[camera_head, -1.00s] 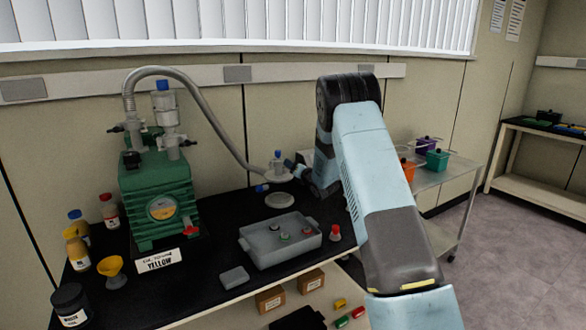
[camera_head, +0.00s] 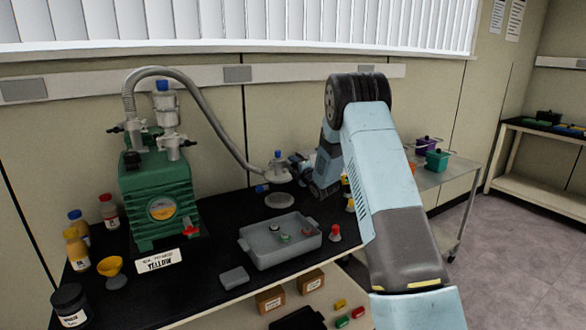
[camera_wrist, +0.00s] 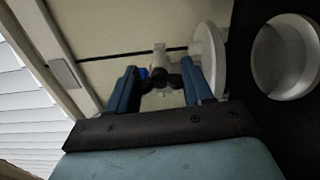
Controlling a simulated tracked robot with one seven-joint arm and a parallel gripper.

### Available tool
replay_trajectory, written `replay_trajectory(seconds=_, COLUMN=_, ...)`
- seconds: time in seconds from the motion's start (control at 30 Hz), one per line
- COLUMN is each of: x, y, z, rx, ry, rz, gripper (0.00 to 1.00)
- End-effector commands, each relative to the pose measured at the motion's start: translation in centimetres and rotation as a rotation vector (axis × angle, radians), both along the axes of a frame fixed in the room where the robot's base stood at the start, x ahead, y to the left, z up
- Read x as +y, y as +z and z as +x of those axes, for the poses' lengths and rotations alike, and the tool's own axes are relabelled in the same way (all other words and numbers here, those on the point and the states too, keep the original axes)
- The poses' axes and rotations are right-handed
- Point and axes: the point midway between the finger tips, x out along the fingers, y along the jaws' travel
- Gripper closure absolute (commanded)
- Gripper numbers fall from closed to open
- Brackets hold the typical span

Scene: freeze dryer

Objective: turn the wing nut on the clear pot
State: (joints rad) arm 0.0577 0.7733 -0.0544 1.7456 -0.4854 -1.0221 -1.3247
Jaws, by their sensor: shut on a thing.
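The clear pot (camera_head: 279,176) is at the end of the grey hose, on the right part of the black bench, under a blue-topped fitting. In the wrist view its pale round plate (camera_wrist: 209,60) stands beside the right finger. My gripper (camera_head: 293,166) reaches it from the right. In the wrist view the two blue fingers of my gripper (camera_wrist: 162,86) are on either side of a dark, winged piece, the wing nut (camera_wrist: 163,80), and shut on it. The exact finger contact is hard to see.
A grey tray (camera_head: 256,260) with coloured stoppers stands in front of the pot. A green pump (camera_head: 160,200) is at the left, and its hose (camera_head: 205,108) arches to the pot. A red-topped piece (camera_head: 335,232) stands close under my arm. A grey ring (camera_wrist: 285,57) is near the plate.

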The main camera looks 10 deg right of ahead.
Motion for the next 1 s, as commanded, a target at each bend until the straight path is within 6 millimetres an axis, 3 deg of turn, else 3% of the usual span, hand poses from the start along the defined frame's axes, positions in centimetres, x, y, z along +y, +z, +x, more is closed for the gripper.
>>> replay_trajectory(seconds=1.0, x=-0.68, y=-0.65, z=-0.14, rx=0.304, ry=-0.012, rz=0.918, gripper=0.79)
